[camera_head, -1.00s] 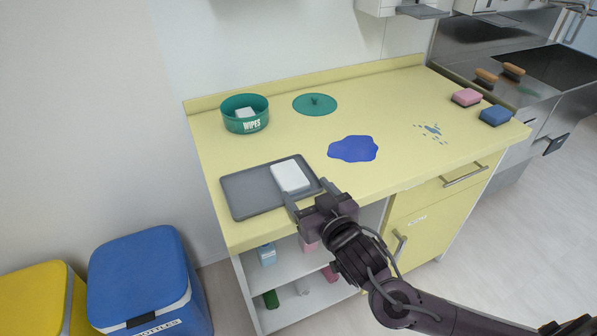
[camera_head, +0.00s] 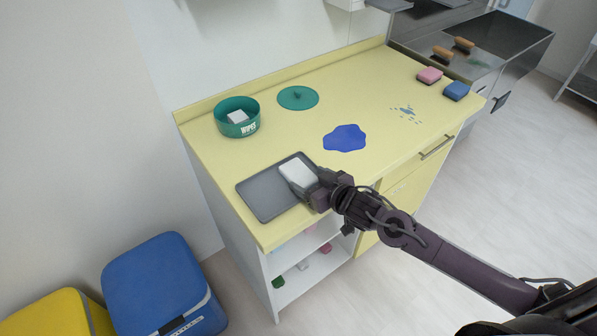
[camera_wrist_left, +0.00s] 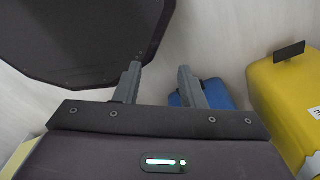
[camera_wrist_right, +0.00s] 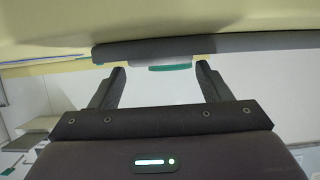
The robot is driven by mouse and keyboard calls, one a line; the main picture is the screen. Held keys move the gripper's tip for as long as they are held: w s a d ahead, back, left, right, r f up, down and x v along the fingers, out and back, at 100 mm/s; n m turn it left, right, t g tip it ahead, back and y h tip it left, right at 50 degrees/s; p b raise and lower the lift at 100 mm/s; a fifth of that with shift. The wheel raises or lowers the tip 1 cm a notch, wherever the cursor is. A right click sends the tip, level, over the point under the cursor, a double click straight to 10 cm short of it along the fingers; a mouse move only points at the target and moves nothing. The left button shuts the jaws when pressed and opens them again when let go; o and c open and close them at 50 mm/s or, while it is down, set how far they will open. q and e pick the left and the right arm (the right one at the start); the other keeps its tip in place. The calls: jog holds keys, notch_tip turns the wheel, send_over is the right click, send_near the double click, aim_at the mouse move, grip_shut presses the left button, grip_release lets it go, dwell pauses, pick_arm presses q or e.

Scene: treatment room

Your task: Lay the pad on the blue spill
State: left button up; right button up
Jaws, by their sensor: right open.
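The white pad (camera_head: 297,172) lies on the grey tray (camera_head: 262,194) at the front left of the yellow counter. The flat blue spill (camera_head: 345,138) is on the counter, right of and behind the tray. My right gripper (camera_head: 314,187) is open at the pad's front right edge; its fingertips are partly hidden by its own body. In the right wrist view, its two fingers (camera_wrist_right: 160,80) stand apart, with the tray's grey edge (camera_wrist_right: 240,44) ahead. My left gripper (camera_wrist_left: 160,82) is open and empty in the left wrist view, away from the counter.
A green wipes tub (camera_head: 238,128) and its lid (camera_head: 298,98) stand at the back. Blue (camera_head: 163,282) and yellow (camera_head: 55,312) bins are on the floor left.

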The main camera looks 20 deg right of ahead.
aim_at(303, 177)
jog(key=shift+x, duration=1.2)
jog(key=shift+w+a+f, duration=0.15)
jog(key=shift+w+f, duration=0.1)
jog(key=shift+f, duration=0.05)
pick_arm(q)
jog(key=shift+w+a+r, duration=0.25)
jog(key=shift+w+a, duration=0.2)
jog(key=shift+w, duration=0.05)
jog(key=shift+w+a+r, duration=0.2)
jog(key=shift+w+a, duration=0.2)
jog(key=shift+w, duration=0.05)
jog(key=shift+s+d, duration=0.3)
jog(key=shift+d, duration=0.15)
pick_arm(e)
jog(key=c, duration=0.8)
